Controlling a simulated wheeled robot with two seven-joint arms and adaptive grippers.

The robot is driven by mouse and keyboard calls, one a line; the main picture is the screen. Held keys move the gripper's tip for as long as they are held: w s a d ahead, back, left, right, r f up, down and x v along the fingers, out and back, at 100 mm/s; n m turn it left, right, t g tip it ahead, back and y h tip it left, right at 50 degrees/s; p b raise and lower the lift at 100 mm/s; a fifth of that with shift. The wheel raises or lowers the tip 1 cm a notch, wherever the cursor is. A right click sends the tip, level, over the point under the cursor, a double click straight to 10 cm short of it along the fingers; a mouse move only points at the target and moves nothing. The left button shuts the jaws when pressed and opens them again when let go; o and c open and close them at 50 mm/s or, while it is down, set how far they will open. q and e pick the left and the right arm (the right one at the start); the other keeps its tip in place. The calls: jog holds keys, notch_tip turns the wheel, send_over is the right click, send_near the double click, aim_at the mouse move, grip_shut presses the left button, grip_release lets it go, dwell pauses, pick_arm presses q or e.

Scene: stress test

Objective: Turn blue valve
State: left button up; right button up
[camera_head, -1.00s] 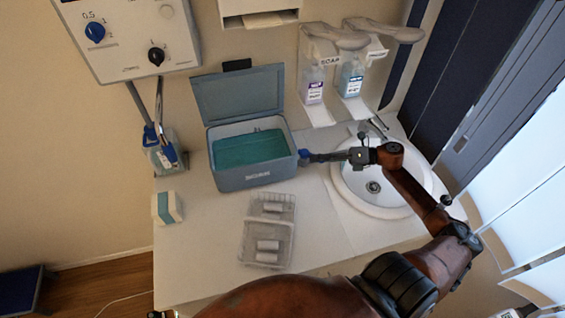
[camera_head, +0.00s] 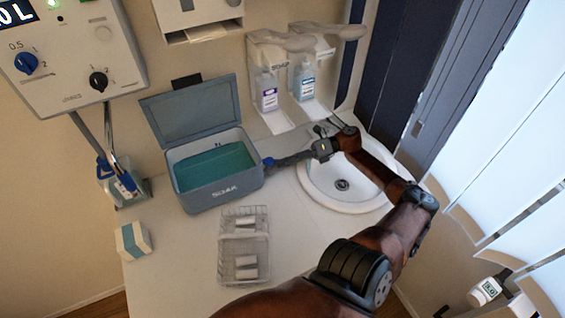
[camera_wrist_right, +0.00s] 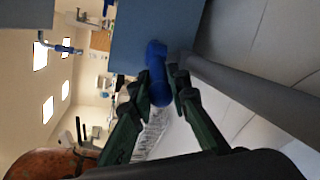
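The blue valve (camera_head: 268,163) is a small blue fitting on the right side of the grey-blue tub (camera_head: 222,193). In the right wrist view the blue valve (camera_wrist_right: 158,75) stands out from the tub's wall (camera_wrist_right: 135,28). My left gripper is out of view.
The tub's lid stands open, with teal liquid inside. A wire basket (camera_head: 244,246) and a small white-and-teal box (camera_head: 133,240) are on the counter. The sink (camera_head: 343,196) lies under my right arm. A wall panel (camera_head: 75,52) has a blue knob (camera_head: 26,62).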

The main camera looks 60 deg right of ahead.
jog(key=shift+o, duration=0.4)
jog(key=v, duration=1.2)
